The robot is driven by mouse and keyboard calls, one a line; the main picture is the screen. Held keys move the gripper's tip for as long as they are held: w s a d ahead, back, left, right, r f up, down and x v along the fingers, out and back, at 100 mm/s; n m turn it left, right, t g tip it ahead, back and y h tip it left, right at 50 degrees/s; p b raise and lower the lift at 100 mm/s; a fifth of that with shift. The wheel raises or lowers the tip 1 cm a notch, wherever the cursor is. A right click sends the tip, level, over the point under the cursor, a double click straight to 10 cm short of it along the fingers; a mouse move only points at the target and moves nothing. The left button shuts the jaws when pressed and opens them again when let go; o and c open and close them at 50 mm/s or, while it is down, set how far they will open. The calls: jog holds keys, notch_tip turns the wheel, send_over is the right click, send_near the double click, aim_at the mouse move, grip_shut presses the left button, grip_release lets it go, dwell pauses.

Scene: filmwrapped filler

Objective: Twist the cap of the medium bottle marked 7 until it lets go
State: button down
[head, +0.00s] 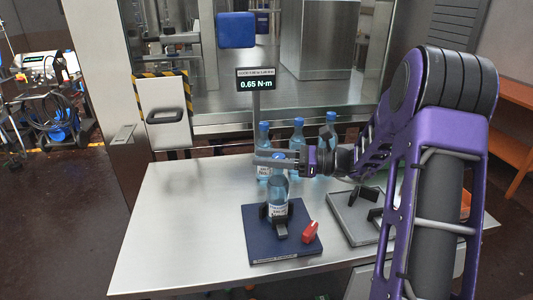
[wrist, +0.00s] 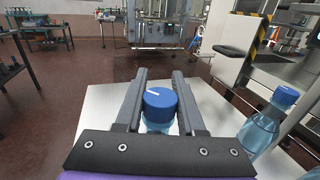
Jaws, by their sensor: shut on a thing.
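A clear blue bottle (head: 277,193) with a white label stands upright in the black clamp (head: 281,226) of a dark blue base (head: 257,247). The number on its label is too small to read. My gripper (head: 272,160) reaches in from the right, level with the bottle's top, and its fingers hide most of the cap in the head view. In the wrist view the blue cap (wrist: 160,98), with a white line on top, sits between the two dark fingers, which are shut on it. The display (head: 256,80) behind reads 0.65 N·m.
Other blue-capped bottles (head: 297,138) stand behind the clamped one; one bottle (wrist: 266,125) is close at right in the wrist view. A red piece (head: 310,232) lies on the base's right side. A grey plate (head: 347,216) with black jaws is to the right. The table's left part is clear.

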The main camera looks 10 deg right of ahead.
dwell(0.4)
jog(key=c, duration=0.5)
grip_release()
jog(key=v, duration=1.7)
jog(key=shift+d, duration=0.15)
